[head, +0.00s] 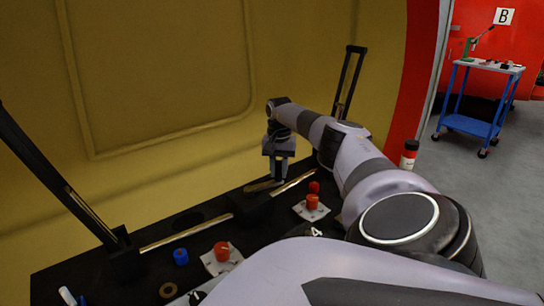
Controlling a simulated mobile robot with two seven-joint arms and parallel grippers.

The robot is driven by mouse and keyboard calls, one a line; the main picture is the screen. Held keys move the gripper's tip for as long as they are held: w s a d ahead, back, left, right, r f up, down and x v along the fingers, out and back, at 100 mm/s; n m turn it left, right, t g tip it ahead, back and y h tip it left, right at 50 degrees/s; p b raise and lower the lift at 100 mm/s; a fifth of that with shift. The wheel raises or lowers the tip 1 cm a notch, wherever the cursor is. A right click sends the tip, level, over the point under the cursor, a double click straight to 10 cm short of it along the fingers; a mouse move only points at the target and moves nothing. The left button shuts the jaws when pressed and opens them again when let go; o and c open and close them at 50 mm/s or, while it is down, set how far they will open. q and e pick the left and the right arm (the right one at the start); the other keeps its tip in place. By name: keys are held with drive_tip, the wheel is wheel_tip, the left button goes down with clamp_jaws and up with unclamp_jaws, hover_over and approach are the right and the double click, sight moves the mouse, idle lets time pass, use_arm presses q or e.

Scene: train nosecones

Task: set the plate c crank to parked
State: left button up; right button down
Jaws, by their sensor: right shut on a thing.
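My right gripper (279,178) reaches in from the right and points down over the back part of the dark bench. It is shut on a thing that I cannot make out. A small tan piece (261,186) lies just below and left of its fingers. A pale plate with a red knob (222,251) is at the front. Another pale plate with a red knob (312,202) is to the right of the gripper. I cannot read which plate is c, nor pick out its crank or its setting. My left gripper is not in view.
The dark bench (137,277) stands against a yellow wall (160,80). Black upright struts rise at left (58,185) and back right (348,82). A blue cart (470,124) stands far right.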

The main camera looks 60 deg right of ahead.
drive_tip(key=shift+w+d+n+b, duration=0.25)
drive_tip(key=shift+w+n+b, duration=0.15)
drive_tip(key=shift+w+b, duration=0.05)
drive_tip(key=shift+w+d+n+b, duration=0.2)
drive_tip(key=shift+w+n+b, duration=0.2)
drive_tip(key=shift+w+b, duration=0.05)
drive_tip(key=c, duration=0.9)
unclamp_jaws()
drive_tip(key=shift+a, duration=0.1)
drive_tip(key=shift+r+p, duration=0.9)
drive_tip(key=shift+r, duration=2.7)
